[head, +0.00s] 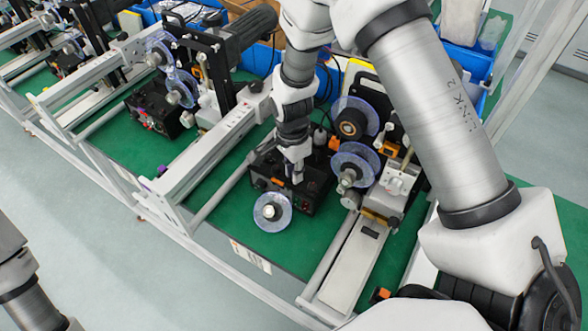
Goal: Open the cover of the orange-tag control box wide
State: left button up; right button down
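The black control box (312,200) sits on the green bench top in the middle of the head view, with small orange marks and red parts on its front side. My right gripper (297,178) points down at the top of this box from above. Its fingers are small and dark against the box, so I cannot tell whether they touch it or are apart. The gripper and wrist hide part of the box top, and I cannot make out the cover's state. My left arm shows only at the lower left edge; its gripper is out of the picture.
A clear reel (272,212) is in front of the box. A coder machine with reels (355,162) stands close on its right. A white rail (215,150) runs on its left. Another black box (160,112) with purple parts sits farther left. Blue bins (468,68) stand behind.

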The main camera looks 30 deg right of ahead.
jog(key=shift+d+r+y+p, duration=0.1)
jog(key=shift+d+y+p, duration=0.1)
jog(key=shift+y+p, duration=0.3)
dwell(1.8)
dwell(0.6)
jog(key=c, duration=1.1)
grip_release()
jog(key=shift+w, duration=0.1)
jog(key=shift+w+d, duration=0.1)
jog(key=shift+d, duration=0.05)
jog(key=r, duration=0.8)
jog(key=w+d+r, duration=0.1)
jog(key=r, duration=0.2)
jog(key=shift+w+r, duration=0.1)
jog(key=shift+r, duration=0.3)
